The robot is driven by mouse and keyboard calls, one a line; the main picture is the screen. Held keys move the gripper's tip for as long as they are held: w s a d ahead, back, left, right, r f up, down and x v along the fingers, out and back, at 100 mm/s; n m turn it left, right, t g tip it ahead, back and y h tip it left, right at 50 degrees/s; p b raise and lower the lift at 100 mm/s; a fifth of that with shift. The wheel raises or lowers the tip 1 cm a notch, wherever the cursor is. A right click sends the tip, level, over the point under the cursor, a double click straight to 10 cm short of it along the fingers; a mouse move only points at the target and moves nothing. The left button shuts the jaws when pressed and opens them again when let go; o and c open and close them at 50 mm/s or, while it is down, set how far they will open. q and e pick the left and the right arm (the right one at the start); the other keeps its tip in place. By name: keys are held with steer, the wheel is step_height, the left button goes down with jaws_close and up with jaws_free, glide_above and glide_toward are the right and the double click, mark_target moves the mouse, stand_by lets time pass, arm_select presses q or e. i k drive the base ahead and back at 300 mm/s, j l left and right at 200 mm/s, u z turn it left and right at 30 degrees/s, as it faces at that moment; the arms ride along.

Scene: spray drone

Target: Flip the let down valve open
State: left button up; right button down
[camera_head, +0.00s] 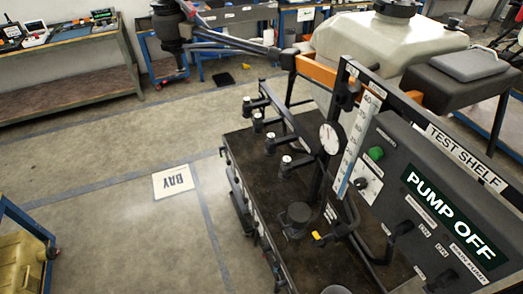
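The test shelf's cart (340,262) stands at the right, with a dark panel marked PUMP OFF (450,210) on it. A small yellow part (317,235) sits on a black fitting at the middle of the cart, beside a black cup-like part (297,217). It may be the let down valve's handle; I cannot read a label that says so, and I cannot tell its position. Black bent pipes or levers (397,232) stand in front of the panel. Neither of my grippers shows in this view.
A round gauge (329,138), a vertical scale (357,143) and a green button (376,153) are on the cart. Several nozzles (270,140) stick out at its left. The drone's pale tank (390,42) is behind. Floor around the BAY sign (174,182) is clear.

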mark_target(266, 250)
steer(key=l+u, duration=0.4)
steer(key=l, duration=0.2)
steer(key=k+l+u, duration=0.1)
steer(key=l+u, duration=0.25)
steer(key=l, duration=0.25)
steer(key=i+j+z, duration=0.45)
steer(key=j, duration=0.65)
steer(key=i+j+z, duration=0.15)
steer(key=j+z, duration=0.3)
steer(key=j, duration=0.7)
steer(key=j+z, duration=0.45)
steer(key=j, duration=0.75)
